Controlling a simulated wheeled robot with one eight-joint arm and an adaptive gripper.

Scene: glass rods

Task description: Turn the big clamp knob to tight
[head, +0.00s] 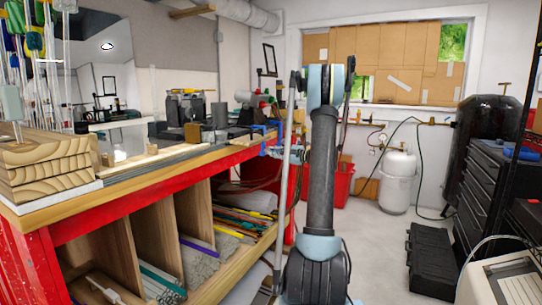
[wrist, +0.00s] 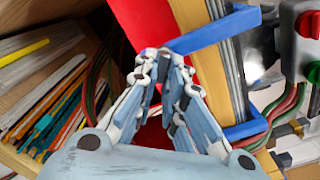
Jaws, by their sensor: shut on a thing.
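The blue clamp (wrist: 208,32) runs across the upper middle of the wrist view, over the edge of the workbench. Its other blue end (wrist: 246,130) shows lower right. It also shows in the head view as a small blue shape (head: 268,147) at the bench's far right corner. My gripper (wrist: 165,58) has its fingertips close together at the left end of the blue clamp. It is shut on the clamp knob, which the fingers almost fully hide. The knob's angle cannot be seen.
The wooden bench top (head: 140,172) with its red frame stands left, with shelves of coloured rods (head: 225,225) below. A control box with red and green buttons (wrist: 308,24) is close at right in the wrist view. A white gas cylinder (head: 398,180) and black case (head: 431,260) stand right.

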